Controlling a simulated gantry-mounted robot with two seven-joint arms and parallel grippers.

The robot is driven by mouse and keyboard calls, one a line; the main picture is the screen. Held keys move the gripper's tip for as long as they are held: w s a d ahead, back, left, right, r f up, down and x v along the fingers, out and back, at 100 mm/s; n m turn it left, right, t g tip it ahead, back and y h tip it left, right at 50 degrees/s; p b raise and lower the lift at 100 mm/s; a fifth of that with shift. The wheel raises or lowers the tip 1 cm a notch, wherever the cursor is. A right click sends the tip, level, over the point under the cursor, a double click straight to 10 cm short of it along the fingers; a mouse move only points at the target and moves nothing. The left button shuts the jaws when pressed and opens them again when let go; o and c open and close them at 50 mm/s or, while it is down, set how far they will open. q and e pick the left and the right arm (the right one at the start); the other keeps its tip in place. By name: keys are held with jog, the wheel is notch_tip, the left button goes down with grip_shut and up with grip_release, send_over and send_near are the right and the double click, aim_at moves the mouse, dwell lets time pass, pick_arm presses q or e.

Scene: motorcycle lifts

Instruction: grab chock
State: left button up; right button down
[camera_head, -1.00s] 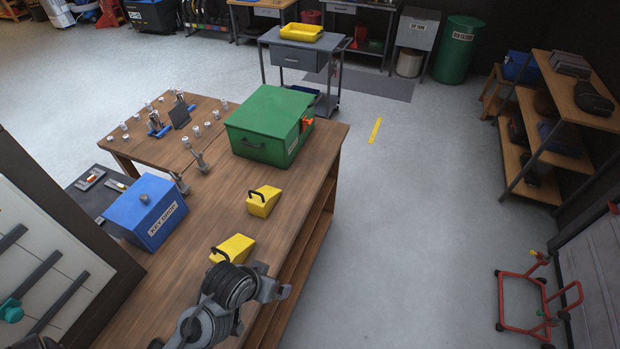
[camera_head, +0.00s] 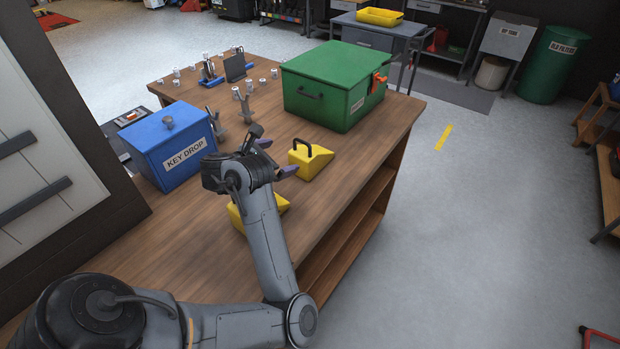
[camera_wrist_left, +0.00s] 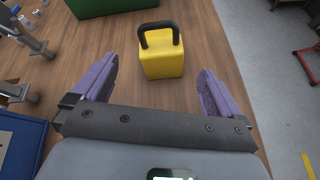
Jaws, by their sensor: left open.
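A yellow wedge chock (camera_head: 311,163) with a black handle sits on the wooden bench, in front of the green box. A second yellow chock (camera_head: 272,210) lies nearer on the bench, partly hidden behind my left arm. My left gripper (camera_head: 277,158) is open and empty, just left of the farther chock. In the left wrist view that chock (camera_wrist_left: 162,63) stands ahead, roughly between the lines of the two purple fingers (camera_wrist_left: 155,85) but beyond their tips. It looks untouched. My right gripper is not in view.
A blue key drop box (camera_head: 175,150) stands left of my gripper. The green box (camera_head: 335,85) stands behind the chock. Metal fittings (camera_head: 243,103) stand on the bench's far left. The bench's right edge drops to open floor (camera_head: 470,230).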

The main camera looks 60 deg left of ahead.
aim_at(304, 155)
pick_arm(q)
jog(key=w+f+n+b, duration=0.1)
jog(key=b, duration=0.1)
jog(key=w+a+f+n+b, duration=0.1)
jog(key=w+f+b, duration=0.1)
jog(key=w+a+f+n+b, duration=0.1)
jog(key=w+f+b, duration=0.1)
jog(key=b, duration=0.1)
jog(key=shift+w+f+n+t, duration=0.2)
jog(key=shift+f+n+t, duration=0.05)
jog(key=shift+n+t, duration=0.05)
jog(key=shift+w+a+b, duration=0.25)
jog(key=shift+w+b, duration=0.05)
jog(key=shift+w, duration=0.15)
jog(key=b+x, duration=0.4)
jog(key=shift+s+d+f, duration=0.1)
jog(key=shift+s+f, duration=0.05)
jog(key=shift+w+a+f+b, duration=0.1)
jog(key=shift+w+a+b, duration=0.15)
jog(key=shift+w+b, duration=0.3)
jog(key=shift+w, duration=0.1)
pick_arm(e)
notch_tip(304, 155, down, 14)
pick_arm(q)
jog(key=c, duration=1.2)
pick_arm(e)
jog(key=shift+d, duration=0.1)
